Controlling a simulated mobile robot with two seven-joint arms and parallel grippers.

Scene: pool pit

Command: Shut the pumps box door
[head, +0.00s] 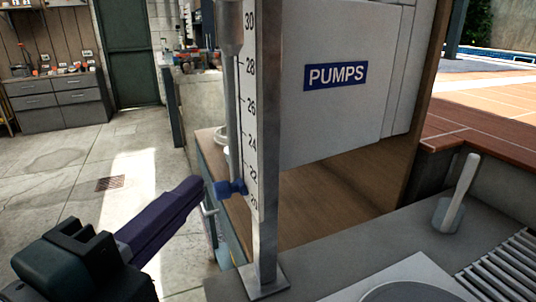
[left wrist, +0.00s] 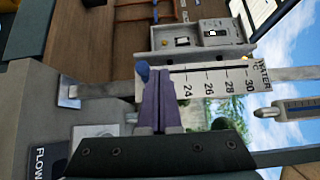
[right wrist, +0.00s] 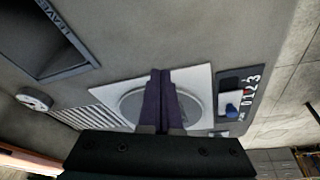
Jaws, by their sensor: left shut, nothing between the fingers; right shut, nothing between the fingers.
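The pumps box door (head: 335,80) is a grey panel with a blue PUMPS label, at the upper middle of the head view. The box edge (head: 405,75) shows behind it on the right. In the left wrist view the box interior (left wrist: 215,32) shows with switches, so the door stands open; how wide I cannot tell. My left gripper (head: 198,190) is shut and empty, left of the upright gauge and near its blue valve knob (head: 230,187). The gripper also shows in the left wrist view (left wrist: 160,105). My right gripper (right wrist: 160,75) is shut and empty above the counter, outside the head view.
The upright level gauge (head: 265,130) stands between my left gripper and the door. A white-handled lever (head: 458,195), a grating (head: 505,265) and a pale plate with a grey disc (head: 385,285) are on the counter. Open floor (head: 60,200) lies to the left.

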